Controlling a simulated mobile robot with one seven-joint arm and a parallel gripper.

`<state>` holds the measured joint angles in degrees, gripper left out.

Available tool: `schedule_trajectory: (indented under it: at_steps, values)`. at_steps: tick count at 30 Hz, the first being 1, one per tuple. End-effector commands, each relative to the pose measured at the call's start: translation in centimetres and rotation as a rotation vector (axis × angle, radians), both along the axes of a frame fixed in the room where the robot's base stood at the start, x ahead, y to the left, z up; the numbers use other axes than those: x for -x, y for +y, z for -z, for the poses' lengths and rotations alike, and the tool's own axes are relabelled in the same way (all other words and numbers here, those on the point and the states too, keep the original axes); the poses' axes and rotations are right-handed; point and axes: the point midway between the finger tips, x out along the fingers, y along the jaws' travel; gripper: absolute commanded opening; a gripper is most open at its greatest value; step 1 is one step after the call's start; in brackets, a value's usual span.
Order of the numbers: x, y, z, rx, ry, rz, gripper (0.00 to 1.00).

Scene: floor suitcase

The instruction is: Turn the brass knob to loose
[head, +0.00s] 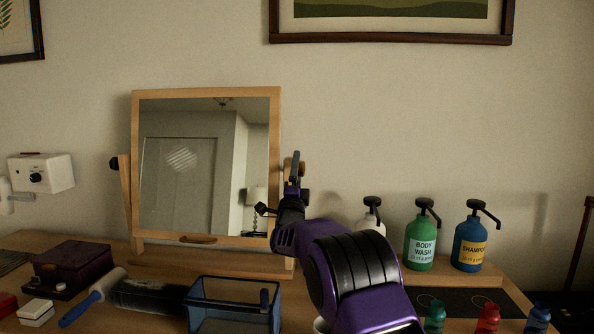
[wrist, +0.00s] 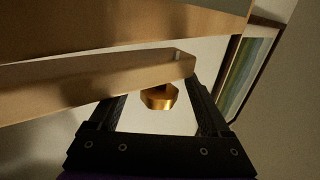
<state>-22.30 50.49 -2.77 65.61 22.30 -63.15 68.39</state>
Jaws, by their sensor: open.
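A tilting mirror (head: 205,92) in a light wood frame stands on a wooden stand against the wall. In the wrist view the brass knob (wrist: 158,98) is a faceted golden piece below the end of a wooden bar (wrist: 100,84). My gripper (wrist: 157,90) is open, with one finger on each side of the knob. Gaps show between the knob and both fingers. In the head view my gripper (head: 296,172) is at the mirror's right post, and it and my arm hide most of that side. The knob's setting cannot be read.
A green body wash bottle (head: 421,245), a blue shampoo bottle (head: 470,246) and a pale bottle (head: 372,217) stand right of my arm.

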Motion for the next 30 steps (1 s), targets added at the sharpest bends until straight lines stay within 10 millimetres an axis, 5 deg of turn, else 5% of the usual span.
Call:
schedule_trajectory:
  at_steps: [21, 30]
  values:
    - [5.8, 0.2, 3.9, 0.000, 0.001, 0.000, 0.81]
    - [6.3, 0.2, 4.2, 0.000, 0.000, 0.000, 0.81]
